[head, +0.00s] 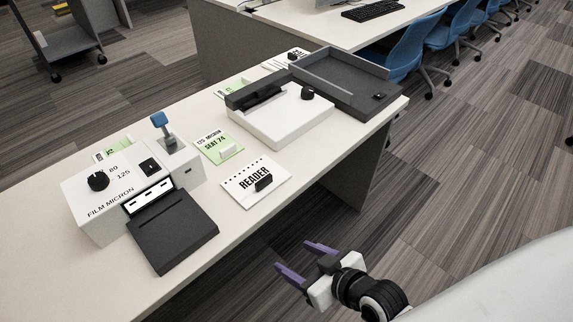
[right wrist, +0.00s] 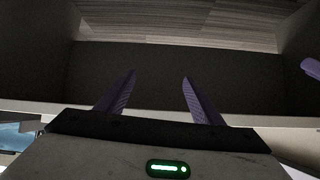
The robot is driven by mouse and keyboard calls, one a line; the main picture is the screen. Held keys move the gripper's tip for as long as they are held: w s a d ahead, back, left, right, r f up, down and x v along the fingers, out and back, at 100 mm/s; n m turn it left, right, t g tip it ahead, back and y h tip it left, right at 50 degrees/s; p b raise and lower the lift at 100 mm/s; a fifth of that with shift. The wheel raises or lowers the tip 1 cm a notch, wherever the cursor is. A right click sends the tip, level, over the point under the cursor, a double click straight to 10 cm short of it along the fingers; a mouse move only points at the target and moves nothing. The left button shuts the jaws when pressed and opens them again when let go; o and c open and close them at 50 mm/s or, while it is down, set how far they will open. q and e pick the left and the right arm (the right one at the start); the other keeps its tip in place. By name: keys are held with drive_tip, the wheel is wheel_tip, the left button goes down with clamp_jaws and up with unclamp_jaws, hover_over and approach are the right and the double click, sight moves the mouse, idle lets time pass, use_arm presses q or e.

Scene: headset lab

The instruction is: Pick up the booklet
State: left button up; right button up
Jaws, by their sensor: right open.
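The booklet appears to be the white sheet-like item marked READER (head: 240,195), with a row of holes along its far edge. It lies flat near the table's front edge in the head view, with a small black raised grip on it. My right gripper (head: 291,254) is open and empty, in front of the table and apart from the booklet. Its two purple fingers also show spread in the right wrist view (right wrist: 159,78), with nothing between them. The booklet cannot be made out there. My left gripper is outside the head view; a purple piece at the wrist view's right edge may be its finger.
Left of the booklet stand a white FILM MICRON box (head: 82,208) with a blue-topped lever and a dark flat tray (head: 172,235). A green card (head: 215,150) lies behind. A white device (head: 285,120) and a dark tray (head: 345,75) stand back right. Floor in front is clear.

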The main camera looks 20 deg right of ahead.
sight(263, 179)
drive_tip(key=w+r+t, duration=0.1)
drive_tip(key=w+r, duration=0.3)
drive_tip(key=w+r+p, duration=0.1)
drive_tip(key=w+r, duration=0.3)
drive_tip(key=w+r+n+t+y, duration=0.1)
drive_tip(key=w+r, duration=0.3)
drive_tip(key=shift+w+d+r+t+p, duration=0.1)
drive_tip(key=shift+d+t+p, duration=0.2)
drive_tip(key=shift+d+p, duration=0.1)
drive_tip(key=shift+x, duration=3.2)
drive_tip(key=shift+c, duration=0.2)
drive_tip(key=c, duration=1.1)
